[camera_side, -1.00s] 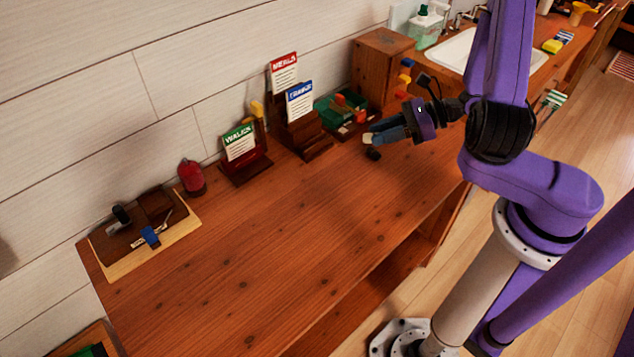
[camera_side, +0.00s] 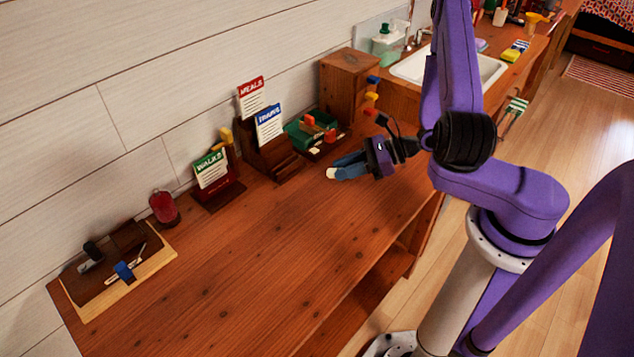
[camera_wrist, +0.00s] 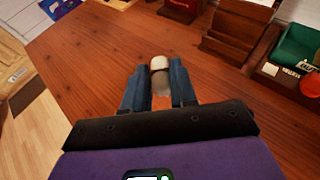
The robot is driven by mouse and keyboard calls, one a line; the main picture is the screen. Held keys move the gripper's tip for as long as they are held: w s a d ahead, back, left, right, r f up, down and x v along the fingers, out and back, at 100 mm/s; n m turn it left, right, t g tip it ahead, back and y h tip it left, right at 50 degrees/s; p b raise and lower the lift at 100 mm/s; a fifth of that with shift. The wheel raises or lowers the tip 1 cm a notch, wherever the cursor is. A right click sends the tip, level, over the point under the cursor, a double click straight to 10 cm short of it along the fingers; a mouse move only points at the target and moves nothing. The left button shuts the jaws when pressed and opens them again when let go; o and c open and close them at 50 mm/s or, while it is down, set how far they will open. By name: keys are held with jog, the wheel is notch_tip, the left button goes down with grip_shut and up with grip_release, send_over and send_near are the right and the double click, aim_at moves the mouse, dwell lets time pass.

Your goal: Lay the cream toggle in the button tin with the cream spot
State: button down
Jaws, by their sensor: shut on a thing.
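My gripper (camera_side: 340,170) is low over the wooden table, and its blue fingers are shut on a small pale piece that looks like the cream toggle (camera_side: 331,173). In the wrist view the toggle (camera_wrist: 158,62) shows as a rounded cream end with a greyish part below it, between the two fingertips (camera_wrist: 160,88). I cannot tell whether it touches the table. A green box (camera_side: 308,134) with a red-orange piece on it stands behind the gripper; it also shows in the wrist view (camera_wrist: 297,42). I cannot make out which container is the tin with the cream spot.
Card holders with a WALKS card (camera_side: 210,168), a MEALS card (camera_side: 252,97) and a blue-headed card (camera_side: 269,124) line the wall. A red jar (camera_side: 163,207) and a wooden board (camera_side: 120,275) are at the left. A wooden cabinet (camera_side: 347,85) stands behind. The table's front is clear.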

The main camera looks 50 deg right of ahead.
jog(key=w+f, duration=0.2)
jog(key=w, duration=0.2)
send_over(318, 189)
jog(key=s, duration=0.1)
notch_tip(318, 189, down, 4)
jog(key=shift+s+a+f, duration=0.1)
jog(key=shift+s+f, duration=0.05)
jog(key=shift+w+f, duration=0.55)
jog(key=shift+f, duration=1.65)
jog(key=c, duration=0.9)
grip_release()
jog(key=shift+f, duration=0.15)
